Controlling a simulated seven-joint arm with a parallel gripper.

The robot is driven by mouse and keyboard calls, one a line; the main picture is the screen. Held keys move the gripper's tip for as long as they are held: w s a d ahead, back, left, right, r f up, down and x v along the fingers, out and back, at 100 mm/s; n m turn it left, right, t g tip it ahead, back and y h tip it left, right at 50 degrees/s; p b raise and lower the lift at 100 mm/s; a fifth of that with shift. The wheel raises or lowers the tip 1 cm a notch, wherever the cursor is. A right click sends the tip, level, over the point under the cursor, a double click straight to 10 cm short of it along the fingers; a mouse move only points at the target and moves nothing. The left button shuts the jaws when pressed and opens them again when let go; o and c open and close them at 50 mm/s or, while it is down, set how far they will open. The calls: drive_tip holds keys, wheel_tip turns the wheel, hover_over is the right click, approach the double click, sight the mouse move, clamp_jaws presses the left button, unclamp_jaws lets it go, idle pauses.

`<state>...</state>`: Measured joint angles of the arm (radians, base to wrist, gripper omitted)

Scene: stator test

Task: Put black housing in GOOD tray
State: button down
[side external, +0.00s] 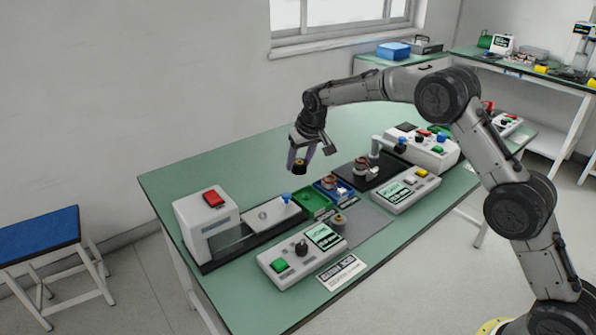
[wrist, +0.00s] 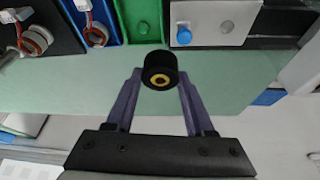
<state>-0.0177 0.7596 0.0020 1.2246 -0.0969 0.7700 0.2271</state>
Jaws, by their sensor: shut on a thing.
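The black housing (wrist: 161,66) is a short dark cylinder with a brass-coloured ring and a dark centre at its end. My gripper (wrist: 160,78) is shut on it, with one finger on each side. In the side view my gripper (side external: 301,160) holds the housing (side external: 299,167) in the air above the table, behind the trays. The green tray (side external: 313,203) looks empty there; in the wrist view part of it (wrist: 146,22) shows at the top. I cannot read a GOOD label on it.
A blue tray (side external: 345,188) with a part in it adjoins the green tray. A white plate with a blue knob (side external: 270,214) and a white press-like box (side external: 206,221) stand to the left. Control boxes (side external: 303,254) stand in front. The table's back left is clear.

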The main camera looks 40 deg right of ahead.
drive_tip(key=shift+m, duration=0.3)
drive_tip(key=d+f, duration=0.1)
drive_tip(key=w+d+f, duration=0.1)
drive_tip(key=f, duration=0.1)
drive_tip(key=w+d+f, duration=0.1)
drive_tip(key=d+f, duration=0.1)
drive_tip(key=shift+f, duration=0.1)
hover_over(307, 195)
drive_tip(key=shift+w+f, duration=0.15)
drive_tip(key=shift+f, duration=2.1)
drive_tip(key=shift+f, duration=0.4)
drive_tip(key=shift+f, duration=0.35)
drive_tip(key=shift+f, duration=0.65)
drive_tip(key=shift+c, duration=0.9)
unclamp_jaws()
drive_tip(key=v, duration=1.3)
drive_tip(key=shift+a+r, duration=0.3)
drive_tip(key=shift+r, duration=0.05)
